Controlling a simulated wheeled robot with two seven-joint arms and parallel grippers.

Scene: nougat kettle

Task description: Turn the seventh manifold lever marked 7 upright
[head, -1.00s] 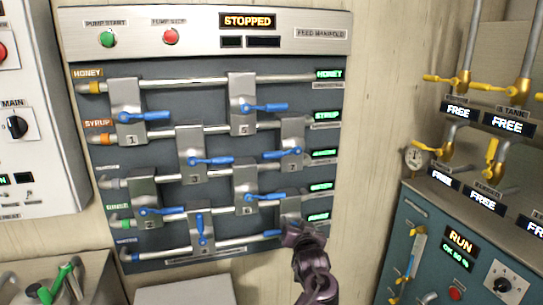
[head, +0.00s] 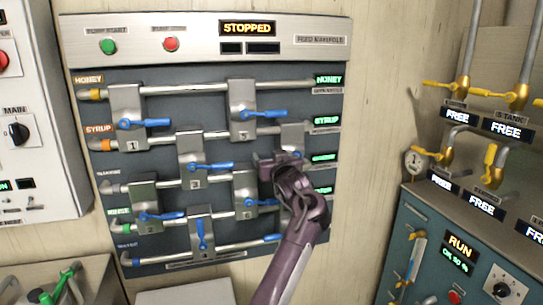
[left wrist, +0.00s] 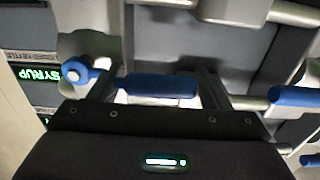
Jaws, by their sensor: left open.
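The valve block (head: 292,134) that bears lever 7 is at the right of the feed manifold, below the syrup row's display. The gripper is open around the handle. Whether a finger touches it I cannot tell. My right gripper is not in view.
Other blue levers, such as lever 5 (head: 262,114), lever 3 (head: 210,167) and lever 6 (head: 262,202), surround this spot on the manifold panel (head: 215,82). A teal cabinet (head: 420,215) with yellow-handled pipes stands at right. Bare wall (head: 385,80) lies between.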

